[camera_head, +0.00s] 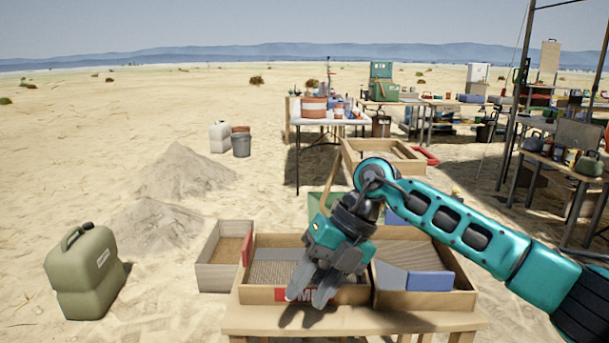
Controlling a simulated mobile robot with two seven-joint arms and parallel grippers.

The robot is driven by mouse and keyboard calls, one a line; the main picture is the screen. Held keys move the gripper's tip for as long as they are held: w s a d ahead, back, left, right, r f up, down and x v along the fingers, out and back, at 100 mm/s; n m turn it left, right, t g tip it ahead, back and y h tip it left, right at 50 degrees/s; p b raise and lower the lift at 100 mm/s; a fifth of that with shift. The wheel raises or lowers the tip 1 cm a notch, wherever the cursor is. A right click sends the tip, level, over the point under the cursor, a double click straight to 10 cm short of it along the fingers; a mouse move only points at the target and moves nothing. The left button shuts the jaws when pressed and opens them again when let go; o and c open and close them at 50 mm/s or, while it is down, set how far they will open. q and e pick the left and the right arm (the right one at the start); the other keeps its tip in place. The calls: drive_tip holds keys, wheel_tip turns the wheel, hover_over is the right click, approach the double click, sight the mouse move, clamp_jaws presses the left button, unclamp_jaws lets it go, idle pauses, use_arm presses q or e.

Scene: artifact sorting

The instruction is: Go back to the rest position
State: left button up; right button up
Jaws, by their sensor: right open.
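My right gripper (312,287) is at the end of the teal arm that comes in from the right. It hangs over the front edge of the left sorting box (262,240) on the wooden table (350,322). Its fingers are apart and point down and to the left, with nothing seen between them. They cover part of a red label with white letters (290,294) on the box front. My left gripper is not in view.
A right box (468,298) holds a blue block (430,281). A grey-sided crate (211,277) stands to the left. A green jerrycan (86,275) stands on the sand. Sand piles (183,172) and laden tables (330,121) lie farther back. Open sand is at the left.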

drive_tip(key=s+a+r+m+y, duration=0.35)
drive_tip(key=s+a+y, duration=0.35)
drive_tip(key=a+y, duration=0.45)
drive_tip(key=w+d+f+m+t+h, duration=0.2)
drive_tip(key=d+f+m+t+h, duration=0.3)
drive_tip(key=d+m+t, duration=0.6)
drive_tip(key=w+d+f+m+t+h, duration=0.1)
drive_tip(key=d+f+m+t+h, duration=0.25)
drive_tip(key=f+m+t, duration=0.75)
drive_tip(key=s+d+f+m+g+h, duration=0.6)
drive_tip(key=s+d+f+m+g, duration=0.2)
drive_tip(key=s+d+f+m, duration=0.3)
use_arm(q)
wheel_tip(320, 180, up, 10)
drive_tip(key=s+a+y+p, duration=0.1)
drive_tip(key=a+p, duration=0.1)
drive_tip(key=p, duration=1.2)
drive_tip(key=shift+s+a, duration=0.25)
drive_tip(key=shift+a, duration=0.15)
use_arm(e)
drive_tip(key=s+d+r+g+h, duration=0.1)
drive_tip(key=s+d+r, duration=0.1)
drive_tip(key=r, duration=0.6)
drive_tip(key=shift+s+d+r, duration=0.3)
drive_tip(key=shift+s+r, duration=0.05)
drive_tip(key=shift+s, duration=0.3)
